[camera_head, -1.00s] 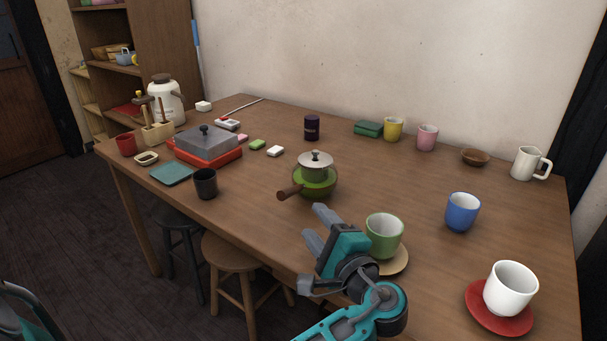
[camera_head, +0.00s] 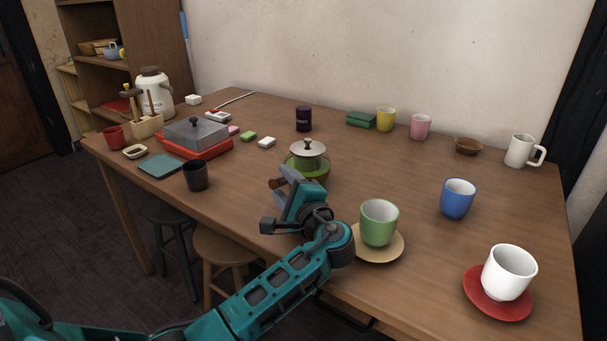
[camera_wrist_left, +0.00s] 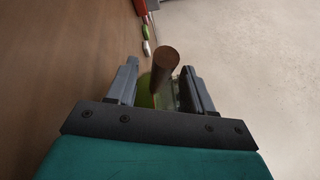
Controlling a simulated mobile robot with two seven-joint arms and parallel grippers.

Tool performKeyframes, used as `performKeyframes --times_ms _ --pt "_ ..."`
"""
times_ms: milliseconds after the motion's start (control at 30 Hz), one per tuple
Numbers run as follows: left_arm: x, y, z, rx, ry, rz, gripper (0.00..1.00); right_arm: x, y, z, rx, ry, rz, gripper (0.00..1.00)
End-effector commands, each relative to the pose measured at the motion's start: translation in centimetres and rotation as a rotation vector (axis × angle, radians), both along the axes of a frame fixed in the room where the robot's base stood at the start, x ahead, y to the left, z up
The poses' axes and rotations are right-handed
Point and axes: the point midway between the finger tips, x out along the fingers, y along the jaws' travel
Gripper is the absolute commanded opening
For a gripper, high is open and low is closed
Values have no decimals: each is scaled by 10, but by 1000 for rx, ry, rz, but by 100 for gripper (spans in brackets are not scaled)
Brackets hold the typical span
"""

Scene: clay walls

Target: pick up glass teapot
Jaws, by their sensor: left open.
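The teapot (camera_head: 308,163) is a green, glassy pot with a pale lid, a dark knob and a brown handle. It stands upright on the wooden table, partly hidden by my left gripper (camera_head: 286,176). The gripper is open at the teapot's near side, by the handle. In the left wrist view, the brown handle (camera_wrist_left: 166,62) shows between the two spread fingers (camera_wrist_left: 160,82), and part of the green body (camera_wrist_left: 145,92) shows behind it. I cannot tell whether a finger touches it. My right gripper is not in view.
A green cup (camera_head: 379,223) on a tan saucer (camera_head: 392,250) stands close right of my left wrist. A dark cup (camera_head: 195,176) and a grey-lidded red box (camera_head: 196,138) stand to the left. A blue cup (camera_head: 457,198) stands farther right. Table space behind the teapot is clear.

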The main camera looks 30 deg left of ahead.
Motion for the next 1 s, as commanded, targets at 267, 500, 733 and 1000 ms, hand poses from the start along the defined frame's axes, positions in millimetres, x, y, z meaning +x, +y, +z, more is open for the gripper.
performKeyframes --times_ms 267,500,733,1000 --pt "9 15 1 -1 0 0 52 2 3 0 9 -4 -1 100" --pt "9 14 0 -1 0 0 35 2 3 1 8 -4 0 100" --pt "9 14 0 -1 0 0 13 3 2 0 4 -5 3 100" --pt "9 14 0 -1 1 -1 0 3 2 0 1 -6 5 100"
